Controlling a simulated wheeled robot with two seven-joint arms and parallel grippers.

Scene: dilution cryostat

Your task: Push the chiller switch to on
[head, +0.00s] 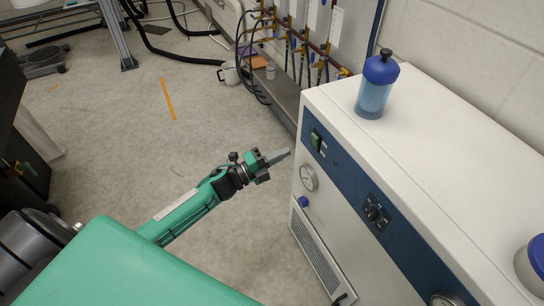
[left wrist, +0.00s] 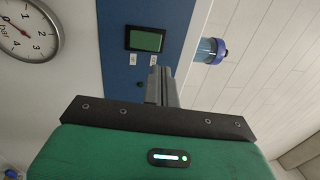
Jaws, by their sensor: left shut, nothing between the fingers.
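The chiller (head: 440,130) is a white cabinet with a dark blue front panel. Its switch (head: 316,141) is a green rocker in a dark frame near the panel's far end. The switch also shows in the left wrist view (left wrist: 146,39), with two small white labels beside it. My left gripper (head: 280,156) is shut and empty, in front of the chiller's far end, its fingers pointing toward the panel. In the left wrist view the closed fingers (left wrist: 161,84) lie just below the switch in the picture, and touch is not visible. My right gripper is not in view.
A pressure gauge (head: 308,177) and a black knob (head: 374,213) sit on the chiller front. A blue-capped bottle (head: 373,92) stands on top. A hose manifold (head: 300,40) is on the wall behind.

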